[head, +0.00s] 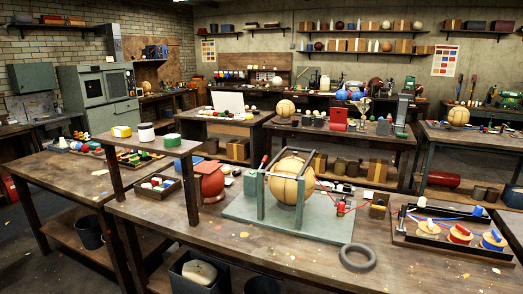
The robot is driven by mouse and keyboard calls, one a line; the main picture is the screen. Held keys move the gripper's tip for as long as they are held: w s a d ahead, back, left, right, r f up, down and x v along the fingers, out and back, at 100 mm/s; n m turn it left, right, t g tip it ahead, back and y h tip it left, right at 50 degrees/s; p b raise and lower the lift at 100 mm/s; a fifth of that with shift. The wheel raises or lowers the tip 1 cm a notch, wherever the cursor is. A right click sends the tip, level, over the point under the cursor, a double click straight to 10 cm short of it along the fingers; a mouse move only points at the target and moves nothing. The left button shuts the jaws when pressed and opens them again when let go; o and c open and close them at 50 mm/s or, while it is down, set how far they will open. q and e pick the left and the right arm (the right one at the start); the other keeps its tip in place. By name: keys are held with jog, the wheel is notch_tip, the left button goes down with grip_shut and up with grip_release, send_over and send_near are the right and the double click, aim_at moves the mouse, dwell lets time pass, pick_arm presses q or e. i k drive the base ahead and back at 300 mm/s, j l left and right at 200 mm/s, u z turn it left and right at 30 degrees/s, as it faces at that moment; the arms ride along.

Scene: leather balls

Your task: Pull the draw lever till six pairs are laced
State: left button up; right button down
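A tan leather ball (284,183) sits inside a grey-green metal frame (262,196) on a pale green baseplate (245,219) on the front workbench. A thin red-tipped rod (264,160) rises at the frame's left side; it may be the draw lever, but it is too small to be sure. Thin red parts (341,208) stand at the right end of the baseplate, close to the ball. Lacing on the ball is too small to make out, so I cannot tell how many pairs are laced. Neither gripper is in view.
A dark ring (358,257) lies at the bench's front edge. A tray (399,237) with red and blue-topped spools stands at the right. A raised shelf (140,146) holding tape rolls stands at the left. The bench front left of the ring is mostly clear.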

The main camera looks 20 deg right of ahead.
aim_at(263, 162)
jog(key=i+j+z, duration=0.1)
jog(key=i+j, duration=0.3)
jog(key=j, duration=0.2)
jog(key=i+j+z, duration=0.25)
jog(key=j, duration=0.4)
jog(key=i+j+z, duration=0.1)
jog(key=i+j, duration=0.15)
jog(key=j, duration=0.1)
